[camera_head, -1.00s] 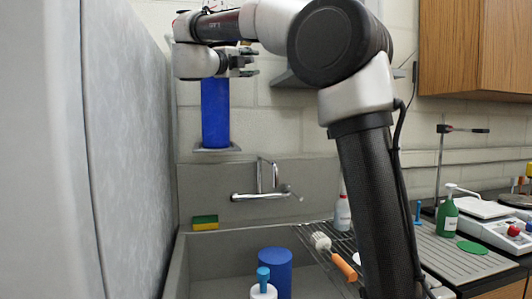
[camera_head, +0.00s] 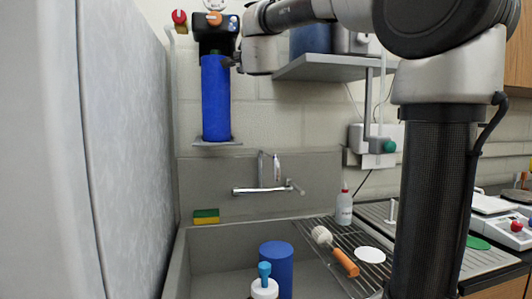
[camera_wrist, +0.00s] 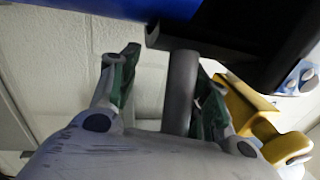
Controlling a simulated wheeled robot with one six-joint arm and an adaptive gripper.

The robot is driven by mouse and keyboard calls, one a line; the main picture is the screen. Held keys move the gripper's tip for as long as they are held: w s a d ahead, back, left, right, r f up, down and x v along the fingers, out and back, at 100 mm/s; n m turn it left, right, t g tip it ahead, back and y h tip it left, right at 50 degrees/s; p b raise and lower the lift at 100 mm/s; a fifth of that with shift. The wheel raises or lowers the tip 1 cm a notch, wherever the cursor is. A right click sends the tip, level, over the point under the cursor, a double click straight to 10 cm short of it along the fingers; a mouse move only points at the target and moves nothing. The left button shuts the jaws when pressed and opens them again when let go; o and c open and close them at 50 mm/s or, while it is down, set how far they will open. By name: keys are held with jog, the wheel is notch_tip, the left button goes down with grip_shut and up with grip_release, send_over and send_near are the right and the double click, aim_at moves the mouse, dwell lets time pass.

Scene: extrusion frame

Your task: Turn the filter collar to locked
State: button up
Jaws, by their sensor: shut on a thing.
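The filter is an upright blue cylinder (camera_head: 215,100) under a black head (camera_head: 214,36) on the wall, left of centre in the head view. In the wrist view its blue body (camera_wrist: 120,6) shows at the top, beside a black part (camera_wrist: 245,35) that I take for the collar. A grey rod (camera_wrist: 181,85) sticks out from the black part. My gripper (camera_wrist: 168,62) has its green-padded fingers on either side of this rod and is shut on it. In the head view my gripper (camera_head: 240,60) is at the right of the filter's top, its fingers mostly hidden.
A yellow part (camera_wrist: 250,110) is close beside the right finger. A grey shelf (camera_head: 330,68) is on the wall right of the filter. Below are a faucet (camera_head: 262,190), a sponge (camera_head: 206,216) and the sink. A grey panel (camera_head: 120,150) stands close at the left.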

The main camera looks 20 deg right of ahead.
jog(key=s, duration=0.1)
jog(key=s+f+n, duration=0.1)
jog(key=s+y, duration=0.1)
jog(key=shift+s+a+f, duration=0.25)
jog(key=shift+a+f, duration=0.05)
jog(key=shift+f, duration=0.05)
jog(key=o, duration=0.9)
jog(key=s+a+f+n+g+y, duration=0.2)
jog(key=s+f+n+y, duration=0.2)
jog(key=f+n, duration=0.3)
jog(key=shift+s+a+f+n+y, duration=0.2)
jog(key=shift+s+a+n+y, duration=0.2)
jog(key=shift+n+y, duration=0.35)
jog(key=s+f+n, duration=0.1)
jog(key=f, duration=0.1)
jog(key=s+f+n+g+y, duration=0.1)
jog(key=s+f+n, duration=0.1)
jog(key=shift+s+f+g, duration=0.15)
jog(key=shift+g, duration=0.15)
jog(key=c, duration=0.9)
jog(key=s+d+f+n+g, duration=0.1)
jog(key=s+f+n+g, duration=0.4)
jog(key=s+f, duration=0.4)
notch_tip(320, 180, down, 4)
jog(key=shift+s, duration=0.2)
